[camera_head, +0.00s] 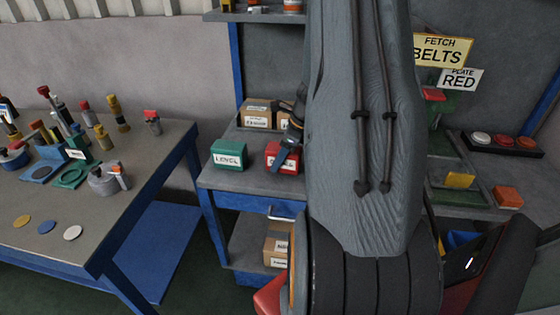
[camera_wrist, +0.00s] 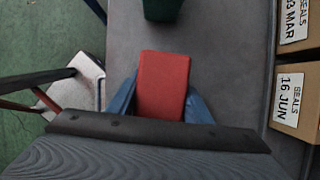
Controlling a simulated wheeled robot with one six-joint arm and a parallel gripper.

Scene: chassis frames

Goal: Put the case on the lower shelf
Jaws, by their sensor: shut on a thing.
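A red case (camera_head: 280,151) with a white label is at the middle bench top, beside a green case (camera_head: 229,154). My gripper (camera_head: 287,157) is shut on the red case; its blue fingers lie along both sides of the case (camera_wrist: 163,84) in the wrist view. I cannot tell whether the case touches the bench or is just above it. The green case also shows at the top of the wrist view (camera_wrist: 162,8). Under the bench is a lower shelf (camera_head: 246,254); my arm hides its right part.
Cardboard boxes (camera_head: 257,115) stand behind the cases; another box (camera_head: 275,250) sits on the lower shelf. A left table (camera_head: 110,196) holds stamps and discs. Right of my arm are trays and a button panel (camera_head: 502,142).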

